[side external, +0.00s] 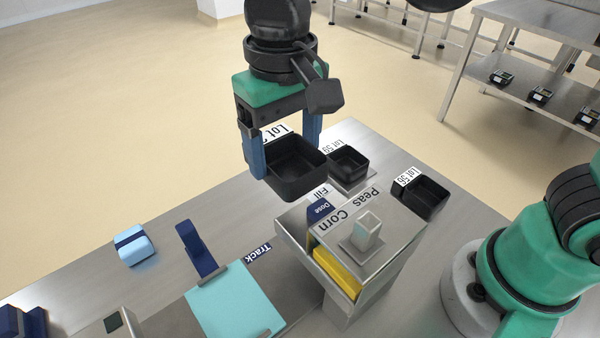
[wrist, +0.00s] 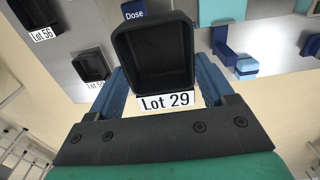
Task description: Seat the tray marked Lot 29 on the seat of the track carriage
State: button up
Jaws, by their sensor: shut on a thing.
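My gripper (side external: 285,158) is shut on the black tray (side external: 297,180) marked Lot 29, with one blue finger on each side of it. In the wrist view the tray (wrist: 155,62) is empty and its Lot 29 label (wrist: 166,101) reads clearly. The tray is held above the table, behind the filling machine, and appears roughly level. The track carriage (side external: 232,302), a light turquoise plate with an upright dark blue part (side external: 197,250), is at the lower left beside the Track label (side external: 257,253). In the wrist view the turquoise plate (wrist: 229,9) is at the top edge.
The metal filling machine (side external: 385,256) with Peas and Corn labels stands right of the carriage. Trays marked Lot 59 (side external: 348,164) and Lot 56 (side external: 424,196) are behind it. A light blue block with a dark band (side external: 133,246) lies left.

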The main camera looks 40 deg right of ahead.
jog(key=s+a+f, duration=0.3)
jog(key=a+f, duration=0.2)
jog(key=a, duration=0.7)
jog(key=shift+s+d+f, duration=0.1)
jog(key=shift+s+f, duration=0.05)
jog(key=shift+f, duration=2)
jog(key=shift+s+d+f, duration=0.1)
jog(key=shift+f, duration=2.05)
jog(key=shift+f, duration=0.2)
jog(key=o, duration=1.4)
jog(key=shift+c, duration=0.2)
notch_tip(320, 180, up, 8)
